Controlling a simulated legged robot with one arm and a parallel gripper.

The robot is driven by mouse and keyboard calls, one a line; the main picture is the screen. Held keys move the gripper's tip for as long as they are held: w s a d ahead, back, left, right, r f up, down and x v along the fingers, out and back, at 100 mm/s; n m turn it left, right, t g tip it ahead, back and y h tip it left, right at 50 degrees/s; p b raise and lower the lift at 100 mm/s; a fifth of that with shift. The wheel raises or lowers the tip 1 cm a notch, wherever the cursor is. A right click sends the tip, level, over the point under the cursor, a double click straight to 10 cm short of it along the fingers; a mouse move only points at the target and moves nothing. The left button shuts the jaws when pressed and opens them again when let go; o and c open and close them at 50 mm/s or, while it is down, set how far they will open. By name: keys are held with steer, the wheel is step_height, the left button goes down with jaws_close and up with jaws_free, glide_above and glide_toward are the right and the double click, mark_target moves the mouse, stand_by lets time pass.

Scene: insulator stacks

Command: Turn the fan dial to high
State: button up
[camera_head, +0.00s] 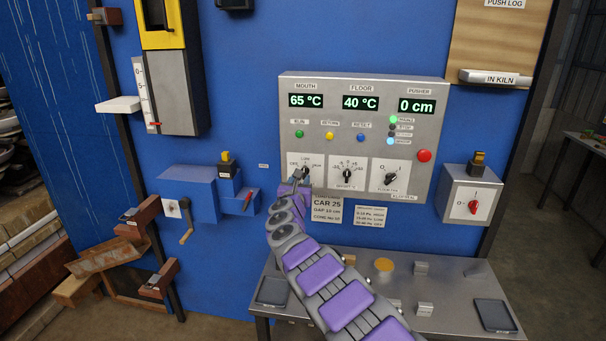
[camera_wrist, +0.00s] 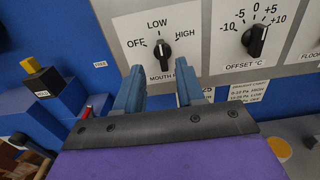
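The control panel (camera_head: 360,97) carries the left dial, a black mouth fan dial (camera_wrist: 162,50) marked OFF, LOW and HIGH. In the wrist view its white mark points up, towards LOW. My gripper (camera_wrist: 158,85) is open, with its two blue fingers just below the dial and to either side of it. Nothing shows between the fingers, and I cannot tell whether either touches the panel. In the head view my gripper (camera_head: 298,183) covers part of this dial.
An offset dial (camera_head: 347,174) and a floor fan dial (camera_head: 390,179) sit to the right. A red rotary switch (camera_head: 473,207) is on a separate box. A blue unit with a crank (camera_head: 186,233) stands left. A metal table (camera_head: 450,278) with small items is below.

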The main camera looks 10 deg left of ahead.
steer(key=w+p, duration=0.1)
steer(key=w, duration=0.6)
steer(key=shift+d+p, duration=0.15)
steer(key=shift+p, duration=0.25)
steer(key=shift+f, duration=0.1)
steer(key=c, duration=0.7)
